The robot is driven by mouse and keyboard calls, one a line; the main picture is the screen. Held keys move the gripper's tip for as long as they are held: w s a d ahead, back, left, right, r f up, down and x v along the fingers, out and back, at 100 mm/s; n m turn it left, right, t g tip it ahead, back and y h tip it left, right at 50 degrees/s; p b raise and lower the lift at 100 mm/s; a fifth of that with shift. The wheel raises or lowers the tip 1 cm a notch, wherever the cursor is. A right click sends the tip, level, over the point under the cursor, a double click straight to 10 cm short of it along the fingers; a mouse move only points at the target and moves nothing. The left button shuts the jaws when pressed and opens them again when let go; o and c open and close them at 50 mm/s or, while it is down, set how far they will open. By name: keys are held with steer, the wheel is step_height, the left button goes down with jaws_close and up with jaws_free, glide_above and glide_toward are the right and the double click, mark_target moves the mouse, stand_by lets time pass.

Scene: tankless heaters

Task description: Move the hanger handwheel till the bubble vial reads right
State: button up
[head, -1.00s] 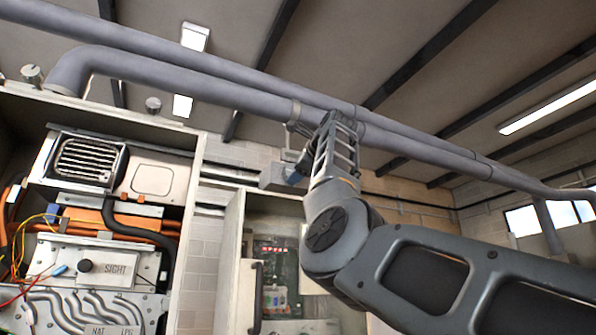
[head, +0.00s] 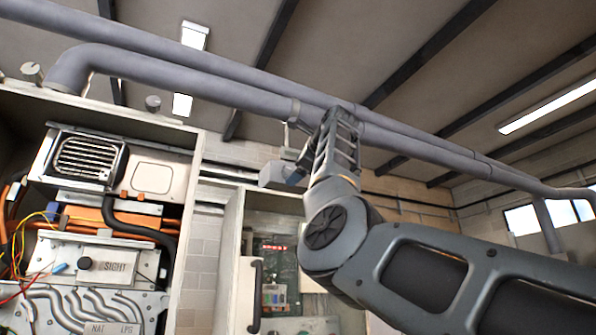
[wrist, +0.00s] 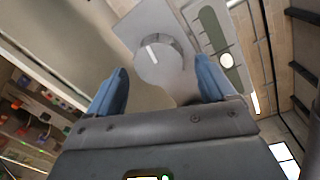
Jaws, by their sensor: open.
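The handwheel (wrist: 160,62) is a round grey knob with a white mark on its face, seen in the wrist view on a pale grey plate. The bubble vial (wrist: 217,42) is a greenish-grey strip on a light bar to its right, with a round whitish bubble towards its lower end. My gripper (wrist: 163,72) is open, with one blue finger on each side of the handwheel. I cannot tell whether either finger touches it. In the head view my wrist mostly hides the gripper; a grey box (head: 274,175) of the hanger shows beside it.
Long grey pipes (head: 200,88) run overhead just above my wrist, with a clamp (head: 296,112) near it. An open heater cabinet (head: 105,265) with hoses and wires stands at left. A second cabinet (head: 236,262) stands below my gripper.

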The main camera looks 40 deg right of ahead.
steer(key=b+v, duration=0.2)
steer(key=v, duration=0.5)
steer(key=shift+b, duration=0.3)
steer(key=shift+s+f, duration=0.1)
